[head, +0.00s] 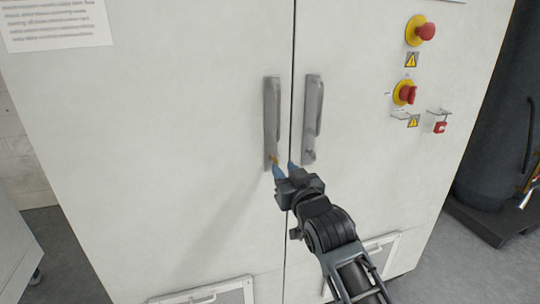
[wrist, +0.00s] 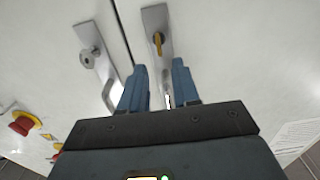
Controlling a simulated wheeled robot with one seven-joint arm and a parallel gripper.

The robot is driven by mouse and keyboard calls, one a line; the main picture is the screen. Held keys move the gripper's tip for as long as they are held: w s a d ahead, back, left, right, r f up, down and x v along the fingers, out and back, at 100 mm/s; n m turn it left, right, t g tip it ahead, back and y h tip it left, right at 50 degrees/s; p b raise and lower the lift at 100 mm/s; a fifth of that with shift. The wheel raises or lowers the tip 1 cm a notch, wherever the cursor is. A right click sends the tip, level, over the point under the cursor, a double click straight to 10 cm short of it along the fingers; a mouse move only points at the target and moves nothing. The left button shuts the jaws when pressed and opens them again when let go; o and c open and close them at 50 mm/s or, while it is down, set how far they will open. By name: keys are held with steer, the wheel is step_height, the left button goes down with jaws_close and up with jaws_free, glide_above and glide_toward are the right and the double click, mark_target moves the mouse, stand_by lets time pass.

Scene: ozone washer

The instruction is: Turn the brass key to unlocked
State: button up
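The brass key (head: 274,157) sits in the lock at the bottom of the left door's handle plate (head: 271,115). In the wrist view the key (wrist: 158,43) shows just beyond my fingertips, in line with the gap between them. My gripper (head: 287,170) has blue fingers and is just below and right of the key in the head view. In the wrist view my gripper (wrist: 159,67) is open, with nothing between the fingers. I see no contact with the key.
The right door has its own handle plate (head: 313,110) with a keyless lock. Red knobs on yellow discs (head: 420,31) (head: 404,93) and a small red padlock (head: 440,127) are at the upper right. Vent panels (head: 210,293) are low on the doors. A dark tank (head: 505,140) stands right.

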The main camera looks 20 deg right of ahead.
mark_target(275, 158)
steer(key=shift+w+p, duration=0.35)
steer(key=shift+w, duration=3.25)
jaws_close()
